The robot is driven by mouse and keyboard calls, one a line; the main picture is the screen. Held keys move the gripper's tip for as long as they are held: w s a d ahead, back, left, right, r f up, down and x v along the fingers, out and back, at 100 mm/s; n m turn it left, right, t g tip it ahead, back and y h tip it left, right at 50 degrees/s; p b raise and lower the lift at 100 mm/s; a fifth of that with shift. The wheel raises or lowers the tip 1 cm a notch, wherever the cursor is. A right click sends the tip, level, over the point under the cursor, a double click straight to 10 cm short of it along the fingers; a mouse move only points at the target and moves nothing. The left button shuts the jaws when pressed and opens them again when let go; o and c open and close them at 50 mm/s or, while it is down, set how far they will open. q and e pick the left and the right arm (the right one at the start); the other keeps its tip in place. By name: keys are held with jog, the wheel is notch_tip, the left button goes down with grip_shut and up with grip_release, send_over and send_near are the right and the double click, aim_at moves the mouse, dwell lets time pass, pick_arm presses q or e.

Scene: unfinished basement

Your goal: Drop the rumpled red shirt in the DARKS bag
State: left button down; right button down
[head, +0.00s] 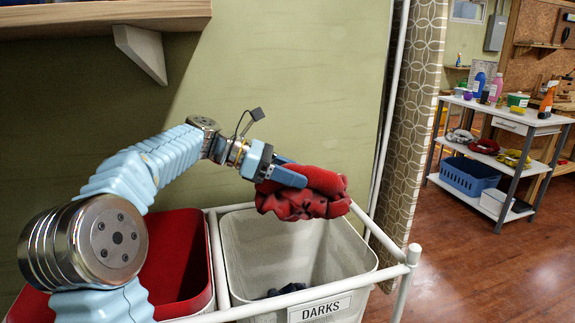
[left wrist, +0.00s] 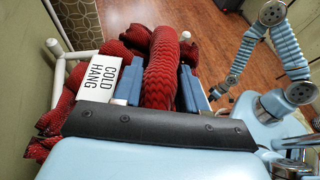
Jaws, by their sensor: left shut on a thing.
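The rumpled red shirt (head: 318,192) is bunched in my left gripper (head: 288,172) and hangs above the mouth of the DARKS bag. My left gripper is shut on it; in the left wrist view, the shirt's red folds (left wrist: 170,70) bulge between and around the blue fingers (left wrist: 160,88). A white tag reading COLD HANG (left wrist: 102,73) shows on the shirt. The DARKS bag (head: 345,250) is pale grey, with a white label at its front.
A red-lined bag (head: 182,255) stands left of the DARKS bag in the same white frame (head: 400,270). Dark cloth (head: 287,289) lies low in the DARKS bag. A wooden shelf (head: 100,14) juts out upper left. A cart (head: 510,125) stands far right; wooden floor lies between.

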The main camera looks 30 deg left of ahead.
aim_at(292, 197)
pick_arm(q)
jog(key=shift+f, duration=2.7)
jog(key=c, duration=0.5)
grip_release()
jog(key=shift+c, duration=0.2)
jog(key=shift+s, duration=0.1)
jog(key=v, duration=1.3)
jog(key=shift+a, duration=0.35)
jog(key=shift+s, duration=0.1)
